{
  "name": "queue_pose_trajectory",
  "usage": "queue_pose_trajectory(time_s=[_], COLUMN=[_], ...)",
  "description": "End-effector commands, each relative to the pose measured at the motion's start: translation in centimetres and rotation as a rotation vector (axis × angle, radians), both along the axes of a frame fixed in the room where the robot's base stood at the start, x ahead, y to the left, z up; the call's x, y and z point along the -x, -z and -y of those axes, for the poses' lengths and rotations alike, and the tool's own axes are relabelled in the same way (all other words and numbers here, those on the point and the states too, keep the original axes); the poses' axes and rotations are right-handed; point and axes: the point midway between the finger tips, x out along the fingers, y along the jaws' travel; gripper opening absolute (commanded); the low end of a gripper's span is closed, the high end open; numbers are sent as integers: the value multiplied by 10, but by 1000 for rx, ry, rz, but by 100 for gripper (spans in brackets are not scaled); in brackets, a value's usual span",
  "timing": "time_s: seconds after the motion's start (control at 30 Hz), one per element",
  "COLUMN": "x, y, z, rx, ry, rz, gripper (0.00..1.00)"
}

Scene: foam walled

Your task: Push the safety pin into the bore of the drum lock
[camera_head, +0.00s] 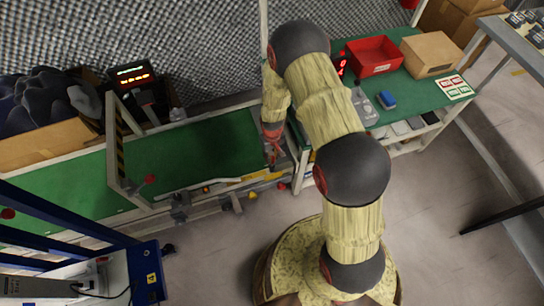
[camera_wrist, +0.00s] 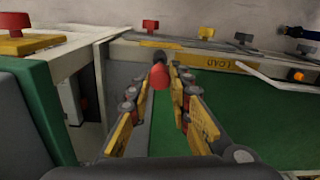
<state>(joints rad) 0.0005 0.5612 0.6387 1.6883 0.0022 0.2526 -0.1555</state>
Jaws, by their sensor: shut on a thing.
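My gripper (camera_wrist: 160,78) is shut on the safety pin (camera_wrist: 161,76), whose rounded red end shows between the fingertips in the wrist view. A small dark round part (camera_wrist: 159,56) shows just beyond the red end; I cannot tell whether it belongs to the pin or to the drum lock. The drum lock and its bore cannot be made out clearly. In the head view my gripper (camera_head: 272,152) hangs at the right end of the green conveyor, and the pin is too small to tell there.
The green conveyor belt (camera_wrist: 255,115) lies right of the fingers, with a rail carrying a yellow label (camera_wrist: 220,63) beyond. A red knob (camera_wrist: 150,26) and a yellow one (camera_wrist: 206,33) stand past the rail.

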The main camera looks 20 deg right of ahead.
Motion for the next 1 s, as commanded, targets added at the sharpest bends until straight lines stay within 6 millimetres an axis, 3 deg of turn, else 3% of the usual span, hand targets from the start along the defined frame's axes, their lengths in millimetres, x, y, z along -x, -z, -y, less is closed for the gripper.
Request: queue_pose_trajectory(time_s=[1.0], x=[0], y=[20], z=[0], rx=[0], ry=[0], rz=[0], gripper=[0])
